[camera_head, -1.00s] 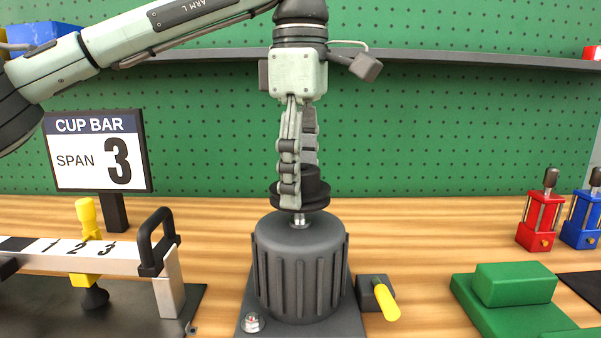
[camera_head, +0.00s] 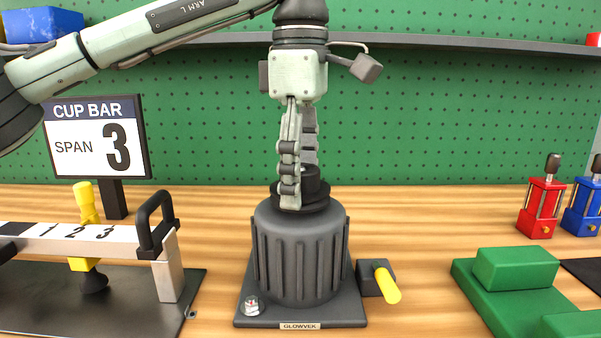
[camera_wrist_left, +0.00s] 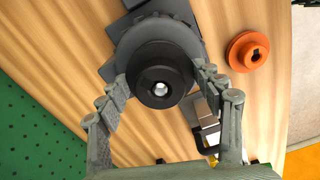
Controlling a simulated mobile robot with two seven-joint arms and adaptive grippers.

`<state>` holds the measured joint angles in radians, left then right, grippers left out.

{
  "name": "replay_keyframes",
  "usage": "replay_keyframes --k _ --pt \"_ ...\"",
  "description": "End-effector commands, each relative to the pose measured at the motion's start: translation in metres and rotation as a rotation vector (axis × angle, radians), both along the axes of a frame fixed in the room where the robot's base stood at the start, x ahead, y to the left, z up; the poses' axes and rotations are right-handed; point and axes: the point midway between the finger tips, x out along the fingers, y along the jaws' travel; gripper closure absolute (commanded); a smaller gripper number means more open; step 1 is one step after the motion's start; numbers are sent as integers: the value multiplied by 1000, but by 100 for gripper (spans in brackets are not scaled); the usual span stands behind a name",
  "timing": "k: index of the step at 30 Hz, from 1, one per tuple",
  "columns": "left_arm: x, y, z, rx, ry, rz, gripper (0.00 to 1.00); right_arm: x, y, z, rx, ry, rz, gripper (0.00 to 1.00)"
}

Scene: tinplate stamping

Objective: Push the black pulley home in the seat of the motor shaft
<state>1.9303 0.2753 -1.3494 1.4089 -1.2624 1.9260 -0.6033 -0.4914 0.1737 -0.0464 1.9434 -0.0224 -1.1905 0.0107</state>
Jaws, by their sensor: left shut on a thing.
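The black pulley (camera_head: 316,188) sits upright on top of the dark grey motor (camera_head: 300,258), its flange close against the motor's top. No shaft shows between pulley and motor in the head view. The bright shaft tip (camera_wrist_left: 160,88) shows in the pulley's bore in the left wrist view, where the pulley (camera_wrist_left: 150,64) lies between the fingers. My left gripper (camera_head: 300,188) points straight down and is shut on the pulley; it also shows in the left wrist view (camera_wrist_left: 164,80). Whether the pulley touches the bottom of its seat is hidden. My right gripper is not in view.
A yellow-handled lever (camera_head: 386,284) sticks out right of the motor's base plate. The cup bar stand (camera_head: 165,270) is at left, with its sign (camera_head: 97,140) behind. Green blocks (camera_head: 515,270) lie at right. An orange pulley (camera_wrist_left: 247,52) lies on the table.

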Motion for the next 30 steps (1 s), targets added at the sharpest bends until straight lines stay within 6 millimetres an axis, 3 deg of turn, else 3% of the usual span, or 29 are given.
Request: replay_keyframes --k 4,5,10,22,26,30 --pt "0 0 -3 -1 -2 0 88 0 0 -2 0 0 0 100" --pt "0 0 -2 -1 -2 1 30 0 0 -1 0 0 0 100" --pt "0 0 -2 -1 -1 1 10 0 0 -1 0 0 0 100" --pt "0 0 2 1 0 0 10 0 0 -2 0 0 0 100" --pt "0 0 20 -1 -3 2 10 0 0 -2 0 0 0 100" --pt "0 -1 51 -2 -4 2 10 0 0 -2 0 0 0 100"
